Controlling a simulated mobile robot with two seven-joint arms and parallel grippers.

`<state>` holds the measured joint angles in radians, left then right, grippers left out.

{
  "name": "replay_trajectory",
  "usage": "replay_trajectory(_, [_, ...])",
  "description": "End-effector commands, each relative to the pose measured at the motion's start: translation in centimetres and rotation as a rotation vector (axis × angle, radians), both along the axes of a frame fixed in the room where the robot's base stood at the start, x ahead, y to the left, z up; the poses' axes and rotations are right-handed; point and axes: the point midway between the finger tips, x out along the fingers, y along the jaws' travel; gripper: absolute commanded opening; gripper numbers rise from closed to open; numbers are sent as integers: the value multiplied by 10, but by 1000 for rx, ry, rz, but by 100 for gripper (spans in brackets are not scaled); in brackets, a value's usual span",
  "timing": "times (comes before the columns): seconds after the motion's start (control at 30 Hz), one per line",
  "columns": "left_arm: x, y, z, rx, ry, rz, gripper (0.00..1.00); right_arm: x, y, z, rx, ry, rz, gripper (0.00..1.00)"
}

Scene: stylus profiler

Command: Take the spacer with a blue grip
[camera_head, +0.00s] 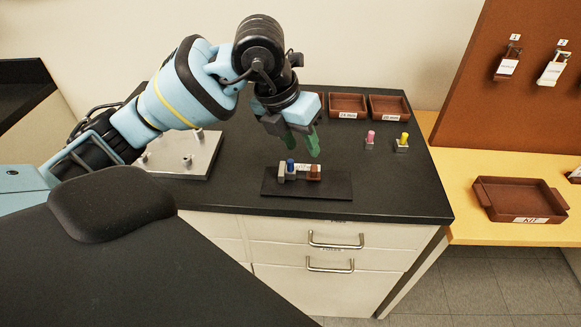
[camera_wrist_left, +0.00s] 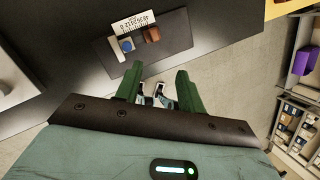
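The spacer with a blue grip (camera_head: 290,166) stands on a dark mat (camera_head: 335,187) on the black bench, beside a brown block (camera_head: 314,172). A pale label with print lies behind them. In the left wrist view the blue-topped spacer (camera_wrist_left: 126,45) and the brown block (camera_wrist_left: 152,34) show beyond the fingertips, left of centre. My left gripper (camera_head: 303,146) is above and slightly behind the mat, its green fingers pointing down and apart. Nothing is held between the fingers. The left wrist view also shows this gripper (camera_wrist_left: 160,75) open. My right gripper is not in view.
Spacers with a pink grip (camera_head: 370,137) and a yellow grip (camera_head: 402,141) stand at the right. A metal plate with pegs (camera_head: 185,165) lies left. A KIT tray (camera_head: 525,219) is on the wooden table.

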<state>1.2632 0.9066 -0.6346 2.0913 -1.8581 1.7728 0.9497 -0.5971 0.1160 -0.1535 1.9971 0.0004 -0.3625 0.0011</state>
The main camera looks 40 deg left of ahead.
Motion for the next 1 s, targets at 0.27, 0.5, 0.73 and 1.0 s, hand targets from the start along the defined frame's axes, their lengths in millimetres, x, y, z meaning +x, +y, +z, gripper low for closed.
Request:
replay_trajectory(0.27, [-1, 39, -1, 197, -15, 149, 39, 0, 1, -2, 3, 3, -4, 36])
replay_trajectory(0.5, [0, 39, -7, 201, -14, 151, 39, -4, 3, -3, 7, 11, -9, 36])
replay_trajectory(0.73, [6, 40, -27, 200, -14, 150, 39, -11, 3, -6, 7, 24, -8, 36])
replay_trajectory(1.0, [7, 35, -43, 200, -11, 147, 39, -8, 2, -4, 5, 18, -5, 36])
